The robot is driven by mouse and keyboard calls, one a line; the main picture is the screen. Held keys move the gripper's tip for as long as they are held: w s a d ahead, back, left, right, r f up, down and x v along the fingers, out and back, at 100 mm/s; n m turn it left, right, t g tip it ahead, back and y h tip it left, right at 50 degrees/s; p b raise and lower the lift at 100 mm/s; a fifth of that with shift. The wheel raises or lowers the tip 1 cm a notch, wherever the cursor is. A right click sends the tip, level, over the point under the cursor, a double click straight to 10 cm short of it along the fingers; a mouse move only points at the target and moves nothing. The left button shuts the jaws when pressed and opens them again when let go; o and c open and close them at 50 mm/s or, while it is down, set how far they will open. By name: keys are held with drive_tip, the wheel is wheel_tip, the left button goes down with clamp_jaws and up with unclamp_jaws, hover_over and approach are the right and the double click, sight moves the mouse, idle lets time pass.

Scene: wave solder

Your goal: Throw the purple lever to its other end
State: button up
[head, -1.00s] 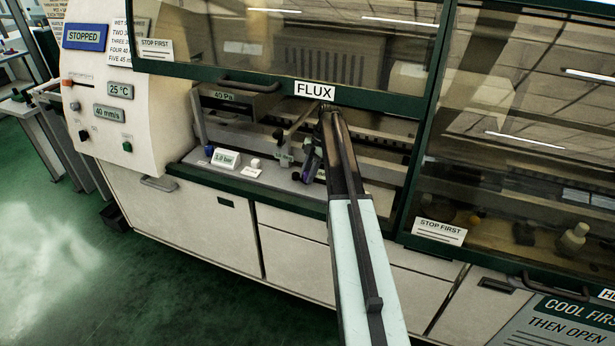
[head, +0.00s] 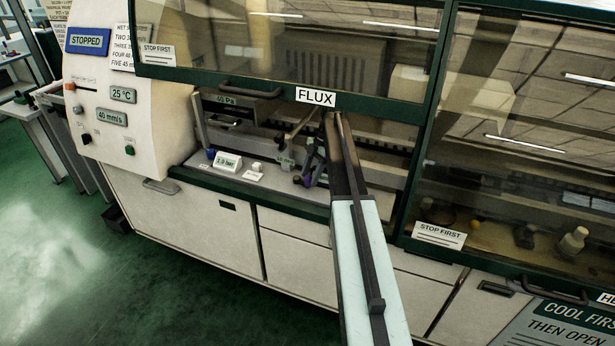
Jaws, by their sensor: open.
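The purple lever (head: 307,181) is small and partly hidden in the flux bay, low under the raised FLUX window. Only a bit of purple shows, just left of my arm. My arm reaches in from the bottom of the head view, and my gripper (head: 314,167) hangs at its far end, dark and small, right at the lever. The gripper is open. It overlaps the lever in the picture; I cannot tell whether they touch. Which end of its travel the lever stands at is unclear.
The green-framed FLUX window (head: 270,95) hangs just above my arm. A closed glass window (head: 520,130) is to the right.

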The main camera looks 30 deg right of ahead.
drive_tip(key=p+v, duration=0.4)
drive_tip(key=v, duration=0.2)
drive_tip(key=s+a+f+m+h+b, duration=0.1)
drive_tip(key=s+a+f+m+h, duration=0.1)
drive_tip(key=s+a+m, duration=0.7)
drive_tip(key=s+a+f+m+h+b, duration=0.1)
drive_tip(key=s+a+m, duration=0.9)
drive_tip(key=a, duration=1.2)
drive_tip(key=s+f+h, duration=0.1)
drive_tip(key=s, duration=0.3)
drive_tip(key=shift+s+t, duration=0.2)
drive_tip(key=shift+t, duration=0.1)
